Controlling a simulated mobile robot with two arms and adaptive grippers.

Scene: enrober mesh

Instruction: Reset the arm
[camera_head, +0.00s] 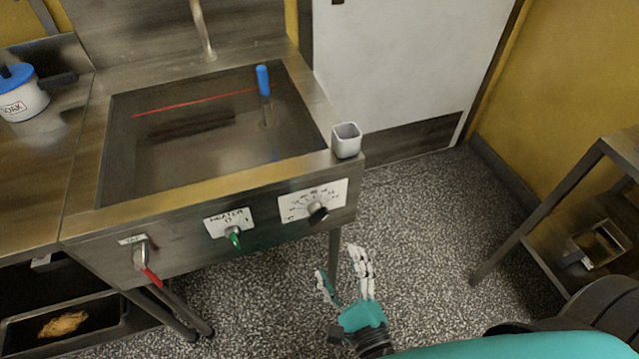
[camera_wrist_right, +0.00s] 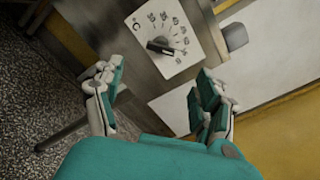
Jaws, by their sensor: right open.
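My right gripper (camera_head: 345,278) is open and empty. It is in front of the steel sink unit, over the speckled floor, below and right of the temperature dial (camera_head: 318,212). In the right wrist view the two fingers of my right gripper (camera_wrist_right: 155,100) stand apart with nothing between them. The dial (camera_wrist_right: 162,46) with its white scale plate shows beyond the fingertips there. My right arm (camera_head: 520,345) comes in from the lower right. My left gripper is not in view.
The sink basin (camera_head: 115,150) holds a blue-handled tool (camera_head: 263,80). A small grey cup (camera_head: 346,140) stands on its right front corner. A red-handled tap lever (camera_head: 146,268) and green heater knob (camera_head: 234,237) project in front. A shelf table (camera_head: 560,190) stands right; floor between is clear.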

